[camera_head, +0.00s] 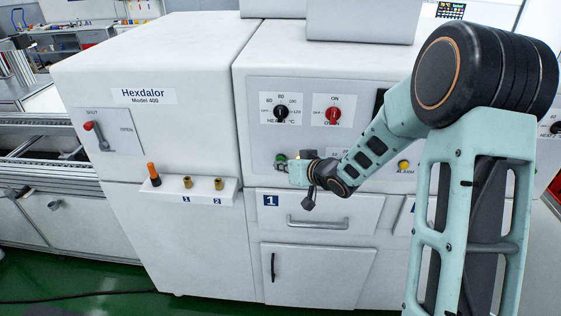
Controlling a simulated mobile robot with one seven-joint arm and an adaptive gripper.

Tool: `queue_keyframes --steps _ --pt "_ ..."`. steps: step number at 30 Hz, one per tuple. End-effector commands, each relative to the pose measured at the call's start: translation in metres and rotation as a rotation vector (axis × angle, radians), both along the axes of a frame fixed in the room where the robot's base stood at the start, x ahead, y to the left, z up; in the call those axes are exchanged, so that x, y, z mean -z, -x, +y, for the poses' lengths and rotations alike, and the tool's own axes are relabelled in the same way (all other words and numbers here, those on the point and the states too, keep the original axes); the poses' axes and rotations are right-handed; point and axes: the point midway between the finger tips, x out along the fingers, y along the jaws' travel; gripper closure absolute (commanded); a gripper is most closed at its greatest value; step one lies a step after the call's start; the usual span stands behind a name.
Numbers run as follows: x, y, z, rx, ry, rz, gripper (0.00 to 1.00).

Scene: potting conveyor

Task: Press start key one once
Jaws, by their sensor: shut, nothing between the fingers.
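A green round button (281,157) sits on the white front panel of the machine, above the drawer marked 1. It is the only green key I can see, and any label by it is too small or hidden to read. My gripper (279,166) is shut and empty, just below and beside the green button in the picture. I cannot tell whether it touches the button or the panel. My wrist and forearm cover the panel to the right of the button.
Above are a black heat knob (281,113) and a red oven knob (333,115). A yellow alarm lamp (404,164) is to the right. Below, the drawer (345,207) has a projecting handle. A small shelf (170,192) with an orange-topped item juts out at left.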

Motion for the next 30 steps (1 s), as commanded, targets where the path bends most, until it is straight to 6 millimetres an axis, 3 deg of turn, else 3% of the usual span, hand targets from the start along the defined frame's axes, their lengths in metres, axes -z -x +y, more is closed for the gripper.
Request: queue_keyframes --steps 17,30 --pt "0.000 0.014 0.001 0.000 0.000 0.000 1.00" --pt "0.001 0.056 0.002 0.000 0.001 -0.001 1.00"
